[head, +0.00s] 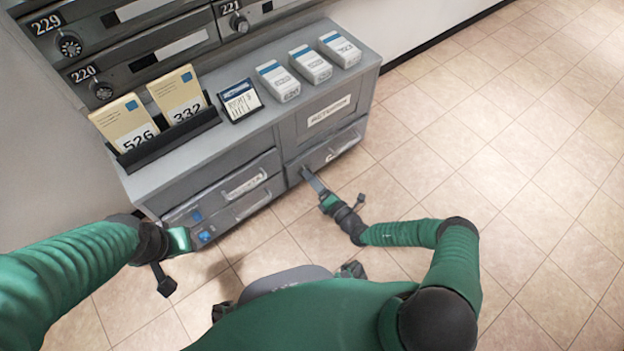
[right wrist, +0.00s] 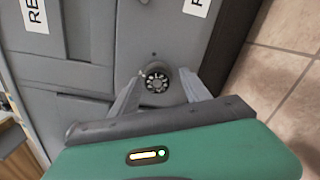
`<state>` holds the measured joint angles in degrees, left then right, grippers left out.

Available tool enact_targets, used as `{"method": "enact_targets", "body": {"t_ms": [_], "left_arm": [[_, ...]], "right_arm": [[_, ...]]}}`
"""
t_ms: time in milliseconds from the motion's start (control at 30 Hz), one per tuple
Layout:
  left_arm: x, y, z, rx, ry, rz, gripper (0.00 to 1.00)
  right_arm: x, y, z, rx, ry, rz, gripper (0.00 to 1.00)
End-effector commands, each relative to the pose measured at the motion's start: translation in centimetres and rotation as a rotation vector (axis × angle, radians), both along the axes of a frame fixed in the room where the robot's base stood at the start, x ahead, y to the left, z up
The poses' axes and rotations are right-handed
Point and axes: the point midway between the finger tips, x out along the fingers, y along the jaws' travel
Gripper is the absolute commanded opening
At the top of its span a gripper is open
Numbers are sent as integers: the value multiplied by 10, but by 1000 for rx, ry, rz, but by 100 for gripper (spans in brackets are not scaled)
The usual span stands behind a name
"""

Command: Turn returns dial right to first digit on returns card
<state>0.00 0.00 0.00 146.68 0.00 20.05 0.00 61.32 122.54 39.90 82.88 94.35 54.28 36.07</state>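The returns dial (right wrist: 158,82), a round dark knob with pale markings, is on the grey cabinet front in the right wrist view. My right gripper (right wrist: 160,75) is open, with one finger on each side of the dial. The right finger looks very close to the knob; contact is unclear. In the head view my right gripper (head: 312,180) reaches the lower right drawer and hides the dial. A dark-framed card (head: 240,100) with handwritten lines stands on the cabinet top; its digits are too small to read surely. My left gripper (head: 180,240) is by the lower left drawer, its fingers unclear.
The cabinet top (head: 255,128) holds a black rack (head: 170,137) with yellow envelopes marked 526 and 332, and several white boxes (head: 310,65). A RETURNS label (head: 328,110) is on the right front. Numbered mailboxes (head: 150,60) stand behind. Tiled floor (head: 500,180) at right is clear.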

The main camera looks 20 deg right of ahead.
Motion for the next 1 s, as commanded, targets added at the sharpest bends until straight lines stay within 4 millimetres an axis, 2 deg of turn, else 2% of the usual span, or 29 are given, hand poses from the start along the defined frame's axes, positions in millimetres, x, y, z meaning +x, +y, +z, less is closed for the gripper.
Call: {"method": "enact_targets", "body": {"t_ms": [267,367,467,700,900,1000], "left_arm": [[0,0,1,0,0,0,36],[0,0,7,0,0,0,36],[0,0,20,0,0,0,36],[0,0,53,0,0,0,36],[0,0,68,0,0,0,36],[0,0,70,0,0,0,36]], "right_arm": [[-1,1,2,1,-3,3,56],[-8,-1,4,1,-2,2,56],[-25,-8,7,0,-1,2,56],[-91,-33,7,2,2,0,56],[-139,-49,4,2,1,0,56],[-152,-55,2,1,-1,0,56]]}}
